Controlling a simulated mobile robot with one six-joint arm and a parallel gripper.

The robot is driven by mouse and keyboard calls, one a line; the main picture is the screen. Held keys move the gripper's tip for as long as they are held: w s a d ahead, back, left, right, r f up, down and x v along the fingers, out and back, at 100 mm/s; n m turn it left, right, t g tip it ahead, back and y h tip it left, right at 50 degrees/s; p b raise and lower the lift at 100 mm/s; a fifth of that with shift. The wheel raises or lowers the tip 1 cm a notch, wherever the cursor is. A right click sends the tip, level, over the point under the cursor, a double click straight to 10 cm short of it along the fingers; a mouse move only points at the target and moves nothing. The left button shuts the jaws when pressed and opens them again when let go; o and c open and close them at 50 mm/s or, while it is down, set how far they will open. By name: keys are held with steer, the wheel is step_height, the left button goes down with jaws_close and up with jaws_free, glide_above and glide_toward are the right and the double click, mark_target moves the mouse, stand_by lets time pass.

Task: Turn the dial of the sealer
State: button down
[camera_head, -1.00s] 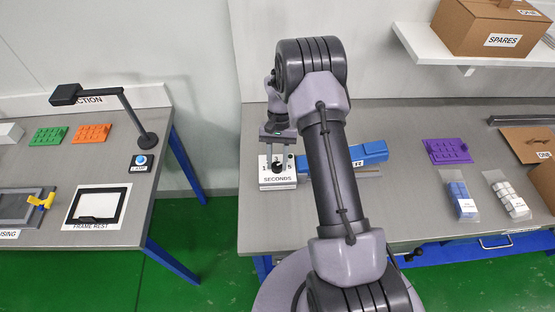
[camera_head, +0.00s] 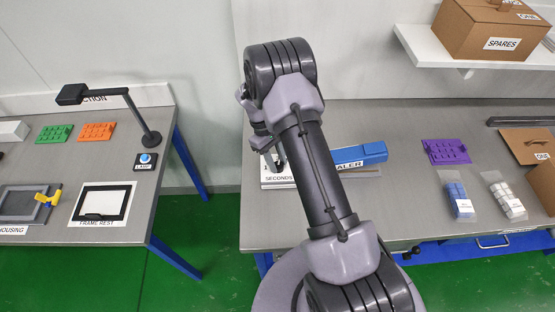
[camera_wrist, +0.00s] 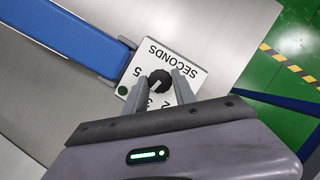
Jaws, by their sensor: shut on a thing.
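The sealer (camera_head: 362,153) is a blue bar on the right-hand bench, partly hidden by my arm; its blue bar also fills the upper left of the wrist view (camera_wrist: 75,38). Beside it is the white dial plate (camera_wrist: 181,57), marked SECONDS with numbers around the dial. The black round dial (camera_wrist: 157,76) has a pale pointer mark toward the lower left, on the numbered side; I cannot tell the exact number. My gripper (camera_wrist: 160,83) is shut on the dial, one finger on each side. In the head view my arm mostly covers the gripper and dial.
A purple tray (camera_head: 446,151) and bags of blue (camera_head: 459,200) and white parts (camera_head: 508,196) lie to the right. A shelf holds the SPARES box (camera_head: 500,28). A gap with green floor separates the left bench, which carries a lamp (camera_head: 118,95).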

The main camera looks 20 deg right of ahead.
steer(key=shift+n+h, duration=0.3)
steer(key=shift+n, duration=0.7)
steer(key=c, duration=1)
jaws_free()
steer(key=shift+c, duration=0.2)
steer(key=shift+r, duration=0.1)
steer(key=p+v, duration=0.3)
steer(key=v, duration=1.4)
steer(key=shift+s+a+r, duration=0.2)
steer(key=shift+s+a, duration=0.05)
steer(key=shift+t, duration=0.3)
